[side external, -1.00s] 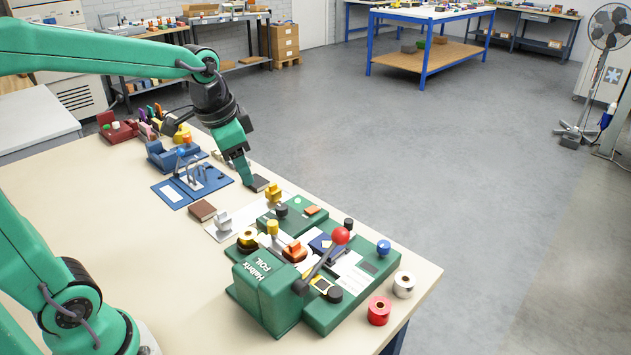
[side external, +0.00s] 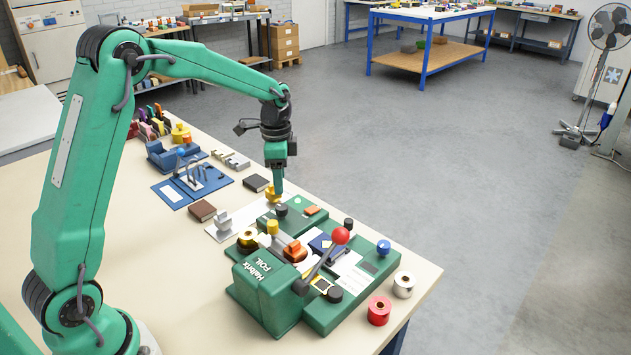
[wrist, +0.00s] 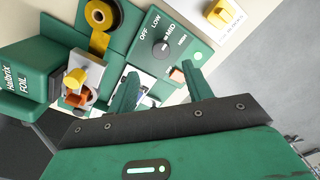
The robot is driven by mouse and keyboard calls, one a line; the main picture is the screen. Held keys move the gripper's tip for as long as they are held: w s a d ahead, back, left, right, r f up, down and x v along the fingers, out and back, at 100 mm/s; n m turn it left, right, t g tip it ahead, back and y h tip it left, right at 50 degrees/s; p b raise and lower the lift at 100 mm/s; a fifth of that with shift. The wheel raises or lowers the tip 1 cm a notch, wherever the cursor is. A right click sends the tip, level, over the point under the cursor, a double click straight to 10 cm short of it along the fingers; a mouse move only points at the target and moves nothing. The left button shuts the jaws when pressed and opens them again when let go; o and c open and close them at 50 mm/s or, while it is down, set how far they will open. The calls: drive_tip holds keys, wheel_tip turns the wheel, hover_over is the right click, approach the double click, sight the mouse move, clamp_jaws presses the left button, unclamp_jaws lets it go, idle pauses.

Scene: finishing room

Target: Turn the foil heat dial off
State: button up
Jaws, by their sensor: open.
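The foil machine (side external: 262,285) is green and marked "Halbrix FOIL"; it stands at the table's front right. In the side view the dial (side external: 281,210) is just below my gripper (side external: 278,188). My gripper is open and empty, above and apart from the dial. In the wrist view its two fingers (wrist: 158,86) point towards the panel, with the dial beyond the gap between them.
An orange switch (wrist: 177,74) sits beside the dial. A yellow-handled piece (wrist: 224,14) stands close by. A gold foil roll (wrist: 102,14) and a red-knobbed lever (side external: 341,236) are on the machine. A dark block (side external: 257,183) lies behind.

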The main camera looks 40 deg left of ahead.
sight(282, 207)
drive_tip(key=shift+w+f, duration=0.1)
drive_tip(key=shift+f, duration=0.1)
drive_tip(key=shift+f, duration=0.1)
drive_tip(key=shift+f, duration=3.8)
drive_tip(key=shift+c, duration=0.4)
drive_tip(key=c, duration=0.9)
